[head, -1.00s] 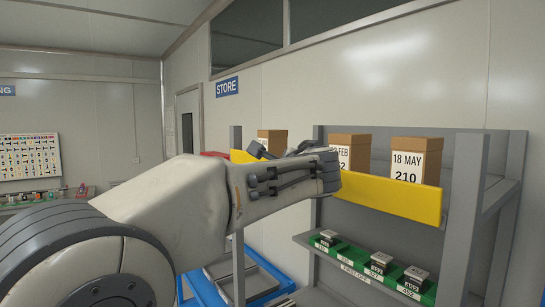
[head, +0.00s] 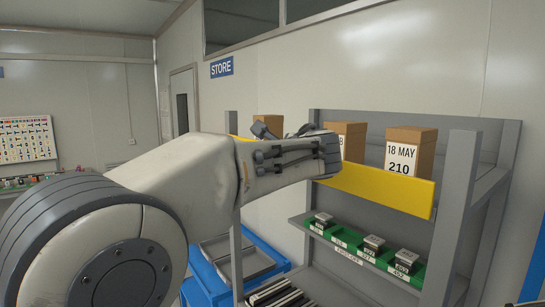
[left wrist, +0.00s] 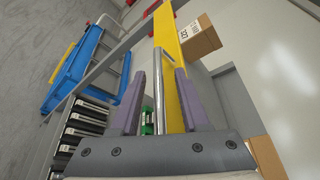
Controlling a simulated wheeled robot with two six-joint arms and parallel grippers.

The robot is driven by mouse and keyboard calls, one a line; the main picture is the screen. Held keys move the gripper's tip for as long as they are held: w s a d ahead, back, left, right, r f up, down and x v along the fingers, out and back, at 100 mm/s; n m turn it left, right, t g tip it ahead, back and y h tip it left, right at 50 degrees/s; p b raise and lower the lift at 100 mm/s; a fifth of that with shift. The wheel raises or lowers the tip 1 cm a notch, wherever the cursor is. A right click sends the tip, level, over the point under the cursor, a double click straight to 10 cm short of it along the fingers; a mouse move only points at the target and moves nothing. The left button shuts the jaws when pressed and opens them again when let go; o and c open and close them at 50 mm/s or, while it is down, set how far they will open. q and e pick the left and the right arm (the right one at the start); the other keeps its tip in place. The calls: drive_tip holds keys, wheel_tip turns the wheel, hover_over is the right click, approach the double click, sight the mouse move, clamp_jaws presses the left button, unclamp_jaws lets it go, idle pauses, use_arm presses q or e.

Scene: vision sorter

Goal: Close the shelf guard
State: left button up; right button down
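The yellow shelf guard (head: 375,188) runs across the front of the upper shelf, in front of the boxes. Its left part is hidden behind my left arm in the head view. In the left wrist view the guard (left wrist: 172,45) runs up and away, beyond my fingers. My left gripper (left wrist: 161,74) has its two purple-grey fingers apart. A thin metal bar (left wrist: 158,95), which looks like a handle, shows between the fingers, with gaps on both sides. I cannot tell whether it touches them. My right gripper is not in view.
Cardboard boxes with date labels (head: 410,151) stand on the upper shelf behind the guard. A green rack (head: 365,250) with small labelled blocks sits on the lower shelf. A blue frame (head: 205,275) stands at the lower left. A grey shelf post (head: 452,215) rises at the right.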

use_arm(q)
drive_tip(key=shift+s, duration=0.1)
drive_tip(key=shift+s, duration=0.25)
drive_tip(key=b+v, duration=0.4)
drive_tip(key=v, duration=0.6)
drive_tip(key=shift+b, duration=0.35)
